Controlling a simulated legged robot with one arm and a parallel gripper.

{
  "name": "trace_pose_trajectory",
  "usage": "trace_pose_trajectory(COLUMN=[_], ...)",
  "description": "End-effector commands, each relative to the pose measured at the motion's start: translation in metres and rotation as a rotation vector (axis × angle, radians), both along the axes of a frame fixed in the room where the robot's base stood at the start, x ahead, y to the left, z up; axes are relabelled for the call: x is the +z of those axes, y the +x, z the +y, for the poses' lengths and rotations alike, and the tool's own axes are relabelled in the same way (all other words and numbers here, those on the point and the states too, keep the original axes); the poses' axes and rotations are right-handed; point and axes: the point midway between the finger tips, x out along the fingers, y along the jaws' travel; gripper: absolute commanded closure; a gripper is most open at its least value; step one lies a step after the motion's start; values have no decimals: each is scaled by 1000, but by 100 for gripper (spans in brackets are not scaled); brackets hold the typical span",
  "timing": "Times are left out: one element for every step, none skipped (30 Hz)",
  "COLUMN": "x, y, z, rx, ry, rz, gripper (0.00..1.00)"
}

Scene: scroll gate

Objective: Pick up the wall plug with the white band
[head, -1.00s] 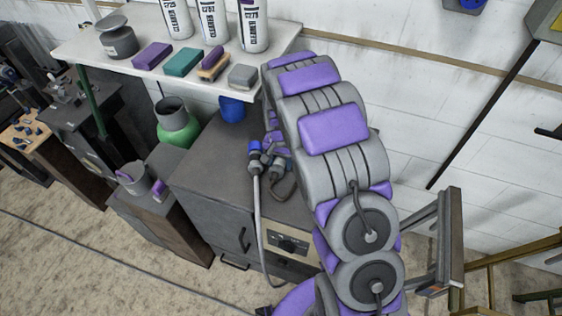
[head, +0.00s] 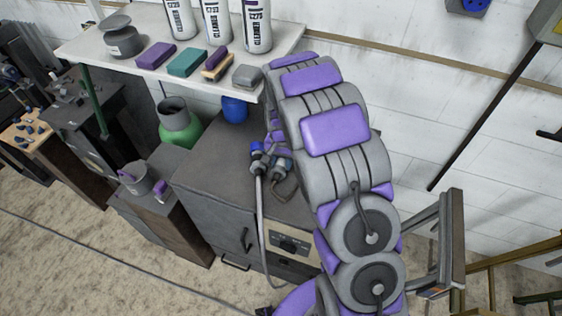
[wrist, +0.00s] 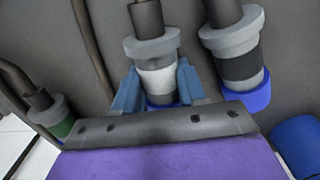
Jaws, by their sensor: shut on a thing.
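The wall plug with the white band (wrist: 157,81) is in the middle of the wrist view, between the two blue fingers of my gripper (wrist: 158,86). The fingers are shut on it, one on each side, around the band. Its grey collar and dark cable show above the fingers; its blue lower end is partly hidden by the gripper body. A plug with a black band (wrist: 238,67) stands close to the right, and one with a green band (wrist: 60,128) is at the lower left. In the head view my arm hides most of the gripper.
The plugs are above a dark grey cabinet (head: 215,165). A blue container (head: 235,108) stands behind on it and shows in the wrist view (wrist: 300,145). A white shelf (head: 85,48) with bottles and blocks overhangs the back.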

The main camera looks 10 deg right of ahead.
Motion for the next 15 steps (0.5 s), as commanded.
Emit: trace_pose_trajectory(x=[5, 8, 13, 17, 21, 27, 31, 36, 37, 36, 35, 35, 36, 36, 38], y=[0, 0, 0, 0, 0, 1, 1, 1, -3, -7, -11, -17, -21, -24, -29], z=[0, 0, 0, 0, 0, 1, 1, 1, 2, 4, 5, 7, 8, 10, 11], rx=[0, 0, 0, 0, 0, 0, 0, 0, 1, 1, 1, 1, 1, 1, 1], ry=[-1, 0, 0, -1, 0, 0, -1, -1, -1, -1, -1, -1, -1, -1, 0], rz=[-3, -4, -4, -5, -6, -7, -8, -8, -6, -3, -2, 1, 1, -2, -4], gripper=[100, 100, 100, 100, 100, 100, 100, 100, 100, 100, 100, 100, 100, 100, 100])
